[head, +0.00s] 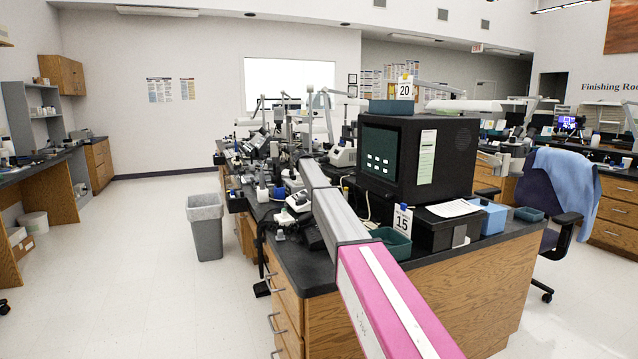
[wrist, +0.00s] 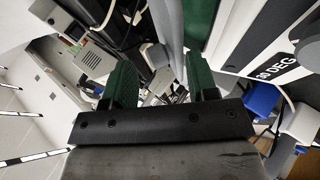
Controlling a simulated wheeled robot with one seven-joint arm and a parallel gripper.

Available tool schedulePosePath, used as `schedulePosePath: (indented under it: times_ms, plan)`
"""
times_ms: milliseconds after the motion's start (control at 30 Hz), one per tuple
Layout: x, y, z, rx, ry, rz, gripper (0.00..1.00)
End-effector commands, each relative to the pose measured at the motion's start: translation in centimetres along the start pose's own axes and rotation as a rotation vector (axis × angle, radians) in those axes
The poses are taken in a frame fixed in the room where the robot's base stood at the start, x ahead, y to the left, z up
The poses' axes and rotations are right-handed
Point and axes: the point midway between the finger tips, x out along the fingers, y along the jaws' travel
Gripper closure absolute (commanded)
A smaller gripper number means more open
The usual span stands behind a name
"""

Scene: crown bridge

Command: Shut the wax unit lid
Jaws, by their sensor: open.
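My gripper (wrist: 160,78) shows in the wrist view as two dark green fingers on a black bar. The fingers stand well apart and I see nothing held between them. Cluttered bench equipment lies beyond the fingertips. A light grey box-shaped device (wrist: 90,58) with a small panel lies left of the left finger. I cannot tell whether it is the wax unit, and I make out no lid for certain. In the head view my pink and grey arm reaches over the bench toward the crowded small equipment, and its gripper end cannot be made out there.
The dark bench top (head: 290,262) is crowded along its far part. A large black box (head: 412,160) with a window stands close right of my arm. A green tray (head: 392,243) lies near the front. A grey bin (head: 206,227) stands on open floor to the left.

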Motion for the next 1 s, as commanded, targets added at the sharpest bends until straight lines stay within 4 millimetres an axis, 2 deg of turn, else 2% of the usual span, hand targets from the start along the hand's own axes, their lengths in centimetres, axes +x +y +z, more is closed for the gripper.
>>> schedulePosePath:
  times_ms: [200,433,600,1000]
  plan:
    - [-4.2,-0.1,0.2,0.000,0.001,-0.001,0.47]
    - [-7.8,-0.1,0.2,0.001,-0.001,-0.002,0.47]
    - [-8.6,-0.1,0.1,0.001,-0.002,-0.002,0.47]
    - [-8.5,-0.2,0.1,0.001,-0.002,-0.002,0.47]
